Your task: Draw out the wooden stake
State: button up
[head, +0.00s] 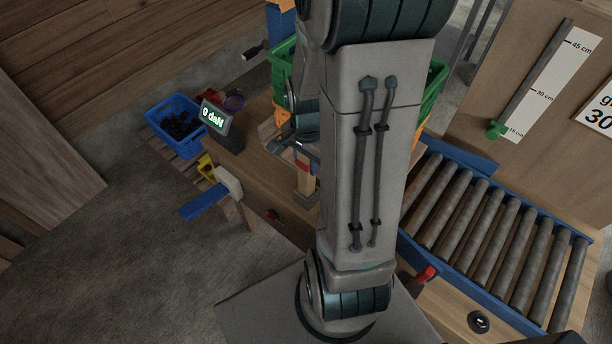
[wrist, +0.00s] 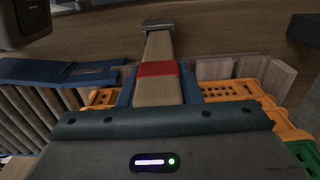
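The wooden stake (wrist: 158,92) is a pale squared bar with a red band around it and a grey metal piece at its far end in the wrist view. In the head view the stake (head: 305,180) stands by the wooden bench, partly hidden by my arm. My gripper (wrist: 160,88) has its dark blue fingers against both sides of the stake, below the red band in the wrist picture, with no gap showing. My gripper's housing hides the stake's near end. A display (head: 213,115) on the bench reads 0 daN.
A blue crate (head: 158,136) with dark contents stands at the left, and a green crate (head: 432,92) stands behind my arm. A roller conveyor (head: 490,235) with blue rails lies at the right. A scale board (head: 548,80) rises behind it. Floor is clear at lower left.

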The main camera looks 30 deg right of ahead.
grip_shut()
jog(key=shift+r, duration=0.1)
notch_tip(320, 180, up, 18)
jog(key=p, duration=1.4)
